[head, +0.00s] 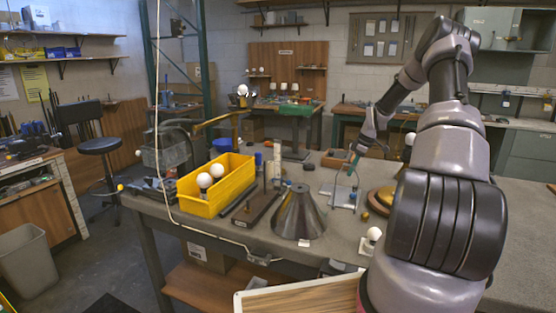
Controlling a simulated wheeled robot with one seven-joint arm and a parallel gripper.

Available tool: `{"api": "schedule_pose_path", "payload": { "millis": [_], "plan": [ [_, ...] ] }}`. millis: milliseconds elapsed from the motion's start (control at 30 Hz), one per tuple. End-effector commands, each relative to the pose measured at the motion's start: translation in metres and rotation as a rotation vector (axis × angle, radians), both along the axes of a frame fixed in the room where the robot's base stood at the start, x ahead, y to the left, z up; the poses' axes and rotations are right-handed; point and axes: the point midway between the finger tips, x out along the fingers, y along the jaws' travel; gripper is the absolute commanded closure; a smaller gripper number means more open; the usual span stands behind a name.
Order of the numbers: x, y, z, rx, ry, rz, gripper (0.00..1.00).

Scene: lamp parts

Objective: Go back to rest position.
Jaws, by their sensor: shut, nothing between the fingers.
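My arm rises at the right of the head view and reaches out over the grey workbench (320,255). My gripper (353,163) is small and far off, at the end of the arm. It is shut and empty, above a light metal fixture (343,196). A brass round base (381,199) lies just right of it, partly hidden by my arm. A grey metal cone shade (299,213) stands upright at the bench's front. A yellow bin (215,205) with white bulbs stands to the left. A white bulb (374,234) sits on a small pale plate near my arm.
A dark block with a rod (253,207) lies between bin and cone. A blue cup (222,145) stands behind the bin. A wooden board (300,298) is at the front, near my arm. A stool (98,146) and grey waste bin (28,262) stand at the left, with open floor between.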

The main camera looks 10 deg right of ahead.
Motion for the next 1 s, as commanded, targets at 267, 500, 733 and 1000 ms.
{"api": "schedule_pose_path", "payload": {
  "millis": [267,500,733,1000],
  "plan": [
    [-0.016,0.041,0.086,-0.061,0.013,-0.115,1.00],
    [-0.065,0.099,0.191,-0.105,0.000,-0.340,1.00],
    [-0.134,0.150,0.271,-0.081,-0.048,-0.579,1.00],
    [-0.234,0.197,0.334,0.054,-0.113,-0.864,1.00]
  ]
}}
